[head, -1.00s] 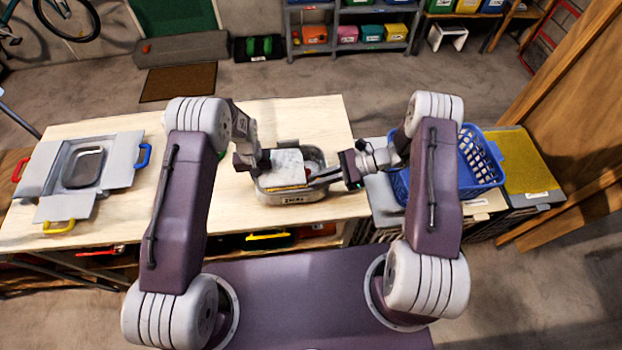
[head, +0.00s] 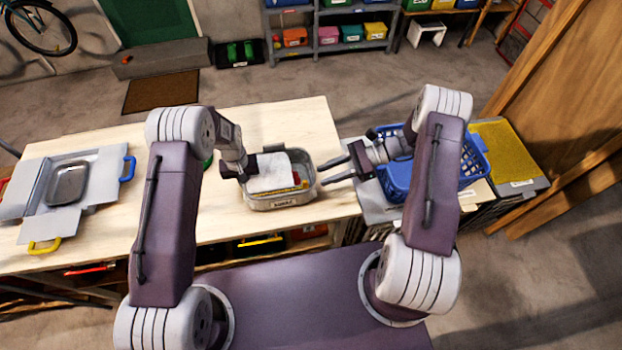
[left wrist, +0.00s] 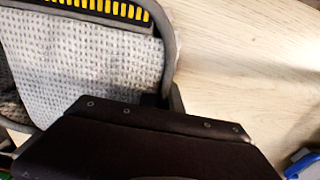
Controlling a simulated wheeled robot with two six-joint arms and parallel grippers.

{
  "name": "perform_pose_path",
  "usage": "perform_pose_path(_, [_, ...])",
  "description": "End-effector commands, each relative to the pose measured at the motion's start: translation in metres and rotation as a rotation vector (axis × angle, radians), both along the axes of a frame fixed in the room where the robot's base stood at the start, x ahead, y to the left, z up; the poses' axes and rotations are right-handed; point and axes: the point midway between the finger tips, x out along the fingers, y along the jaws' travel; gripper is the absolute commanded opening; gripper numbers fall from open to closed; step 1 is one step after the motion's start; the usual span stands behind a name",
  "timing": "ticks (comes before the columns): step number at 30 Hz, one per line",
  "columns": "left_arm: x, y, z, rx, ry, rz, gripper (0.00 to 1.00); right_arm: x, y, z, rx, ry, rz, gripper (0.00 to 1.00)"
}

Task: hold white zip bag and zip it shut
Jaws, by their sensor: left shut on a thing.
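The white zip bag (head: 270,174) lies in a grey labelled bin (head: 284,202) on the pale wooden table, with a yellow strip along its front edge and a small red spot at its right end. My left gripper (head: 243,174) is shut on the bag's left side; its fingertips are mostly hidden. In the left wrist view, the white woven surface (left wrist: 85,65) lies beside my dark gripper, within the bin's grey rim. My right gripper (head: 324,173) is open and empty, just right of the bin, its two fingers pointing left. Whether the zip is closed is too small to tell.
A blue basket (head: 398,178) stands right of the bin, under my right arm. A grey case with a tray (head: 68,182) and coloured handles lies at the table's left. The wood behind the bin is clear.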

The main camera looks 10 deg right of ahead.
Motion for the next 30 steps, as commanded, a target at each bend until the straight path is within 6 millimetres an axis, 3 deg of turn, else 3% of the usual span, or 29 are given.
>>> perform_pose_path(3, [-0.001,0.000,-0.001,0.001,0.003,-0.002,0.00,0.000,-0.025,0.010,-0.001,-0.002,-0.002,0.33])
perform_pose_path(8, [-0.001,0.000,-0.001,0.001,0.003,-0.002,0.00,0.000,-0.043,0.017,0.000,0.000,-0.001,0.33])
perform_pose_path(20, [-0.001,-0.001,-0.001,0.001,0.003,-0.002,0.00,0.000,-0.047,0.019,0.001,0.001,0.001,0.33])
perform_pose_path(21, [-0.001,-0.001,-0.001,0.001,0.003,-0.002,0.16,0.000,-0.047,0.019,0.000,0.001,0.001,0.33])
perform_pose_path(23, [-0.001,-0.001,-0.001,0.000,0.003,-0.002,0.33,0.000,-0.047,0.019,0.000,0.001,0.001,0.33])
perform_pose_path(30, [-0.001,-0.001,-0.001,0.000,0.001,-0.001,0.34,0.000,-0.046,0.019,0.000,0.001,0.001,0.33])
